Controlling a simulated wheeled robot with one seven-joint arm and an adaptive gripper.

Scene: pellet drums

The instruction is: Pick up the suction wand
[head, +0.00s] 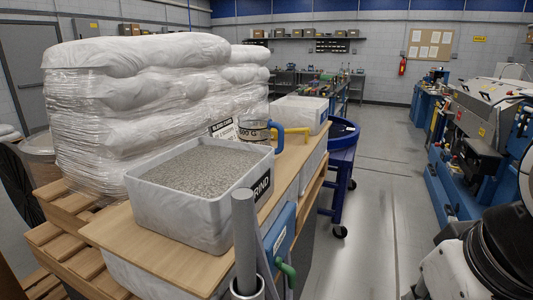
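A grey tube (244,235), which looks like the suction wand, stands nearly upright at the front edge of the wooden bench top. Its lower end goes into a wider grey round holder (246,291) at the bottom of the head view. A thin grey bar runs close beside it on the right. No hose on it can be made out. White and black links of my own arm show at the lower right, well apart from the tube. My gripper's fingers are not in view.
A white bin of grey pellets (180,214) stands on the bench top (120,235) behind the tube. Right of the tube are a blue panel (281,238) and a green handle (287,272). Wrapped white sacks (100,130) rise behind. The grey floor (370,240) is clear.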

